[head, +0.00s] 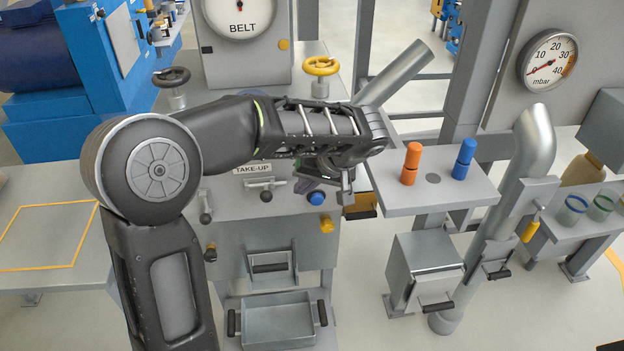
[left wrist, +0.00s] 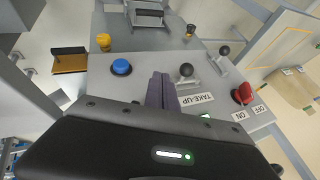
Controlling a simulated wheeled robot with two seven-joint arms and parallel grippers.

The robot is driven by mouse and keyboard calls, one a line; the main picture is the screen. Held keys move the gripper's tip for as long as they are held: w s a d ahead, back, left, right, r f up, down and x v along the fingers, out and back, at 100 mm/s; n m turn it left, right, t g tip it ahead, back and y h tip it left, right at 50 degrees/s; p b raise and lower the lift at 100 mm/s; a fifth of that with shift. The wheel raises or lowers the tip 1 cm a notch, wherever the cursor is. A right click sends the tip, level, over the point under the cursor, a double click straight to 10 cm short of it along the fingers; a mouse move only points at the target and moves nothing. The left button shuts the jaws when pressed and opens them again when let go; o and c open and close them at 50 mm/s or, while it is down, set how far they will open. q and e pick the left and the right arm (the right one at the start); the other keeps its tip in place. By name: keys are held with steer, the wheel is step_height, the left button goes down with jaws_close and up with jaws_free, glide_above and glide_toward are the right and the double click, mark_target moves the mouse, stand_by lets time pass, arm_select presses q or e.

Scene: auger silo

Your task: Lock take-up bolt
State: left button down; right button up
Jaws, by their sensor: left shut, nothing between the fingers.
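In the left wrist view the lever (left wrist: 186,71) has a black knob and stands beside the TAKE-UP label (left wrist: 197,99). My left gripper (head: 310,184) is over the panel between that lever and a blue button (head: 317,198). Its dark purple fingers (left wrist: 161,90) are shut and empty, apart from the lever in the picture; contact cannot be told. My right gripper is not in view.
A red ON/OFF switch (left wrist: 242,93) lies past the label. A yellow handwheel (head: 320,66) stands behind my arm. A shelf (head: 433,200) holds orange and blue cylinders at right.

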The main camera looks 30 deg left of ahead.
mark_target(263, 196)
arm_select(q)
steer(key=a+f, duration=0.1)
steer(key=s+a+f+p, duration=0.1)
steer(key=a, duration=0.3)
steer(key=shift+s+f, duration=0.2)
steer(key=shift+f, duration=0.2)
steer(key=s+a+b, duration=0.2)
steer(key=shift+a+f, duration=0.1)
steer(key=shift+a, duration=0.2)
steer(key=shift+s+a, duration=0.1)
steer(key=shift+s, duration=0.05)
